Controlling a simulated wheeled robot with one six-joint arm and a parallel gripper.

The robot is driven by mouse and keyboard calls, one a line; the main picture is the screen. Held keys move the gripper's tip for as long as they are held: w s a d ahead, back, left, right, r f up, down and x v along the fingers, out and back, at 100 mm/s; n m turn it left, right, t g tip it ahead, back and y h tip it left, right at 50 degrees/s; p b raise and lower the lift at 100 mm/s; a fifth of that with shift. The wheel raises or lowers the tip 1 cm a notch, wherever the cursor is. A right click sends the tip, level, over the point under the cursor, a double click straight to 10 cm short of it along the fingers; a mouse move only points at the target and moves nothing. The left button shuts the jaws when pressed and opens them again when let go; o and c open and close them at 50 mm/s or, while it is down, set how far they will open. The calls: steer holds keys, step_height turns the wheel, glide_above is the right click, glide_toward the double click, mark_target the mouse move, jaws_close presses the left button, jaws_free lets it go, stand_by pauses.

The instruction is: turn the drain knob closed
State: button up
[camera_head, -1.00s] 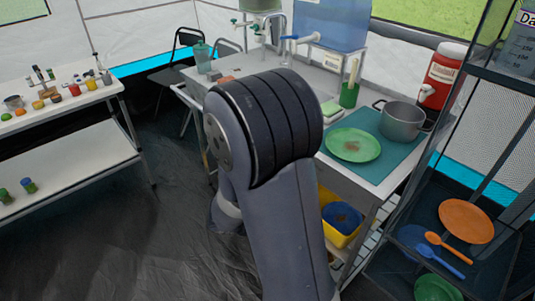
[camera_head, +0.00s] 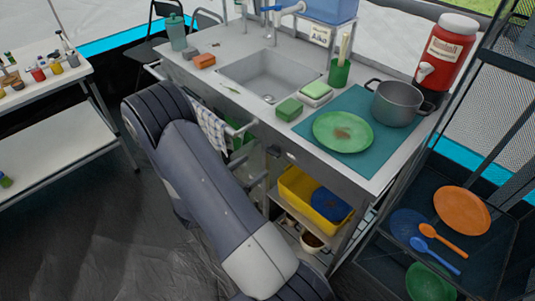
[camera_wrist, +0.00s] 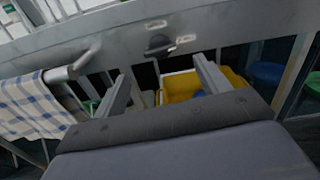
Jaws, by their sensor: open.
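The drain knob (camera_wrist: 158,45) is a small dark knob on the grey front panel of the sink unit. Small pale labels sit above it and to its right, too blurred to read. Its handle looks roughly sideways in the wrist view. My gripper (camera_wrist: 161,82) is open and empty, with its two fingers spread and pointing toward the panel. In the picture the knob lies just beyond and between the fingertips, apart from them. In the head view the sink (camera_head: 268,78) has an open drain hole in its floor, and my arm stands before the unit.
A checked towel (camera_wrist: 35,103) hangs on a rail (camera_wrist: 75,68) left of the knob. A yellow bin (camera_wrist: 190,84) sits on the shelf below. The counter holds a green plate (camera_head: 343,132) and a pot (camera_head: 397,102). A rack stands at the right.

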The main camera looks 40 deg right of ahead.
mark_target(271, 154)
steer(key=d, duration=0.7)
steer(key=shift+w+d, duration=0.25)
steer(key=shift+d, duration=0.15)
steer(key=c, duration=1)
steer(key=shift+f, duration=0.1)
steer(key=shift+m+b, duration=0.6)
steer(key=shift+b, duration=0.05)
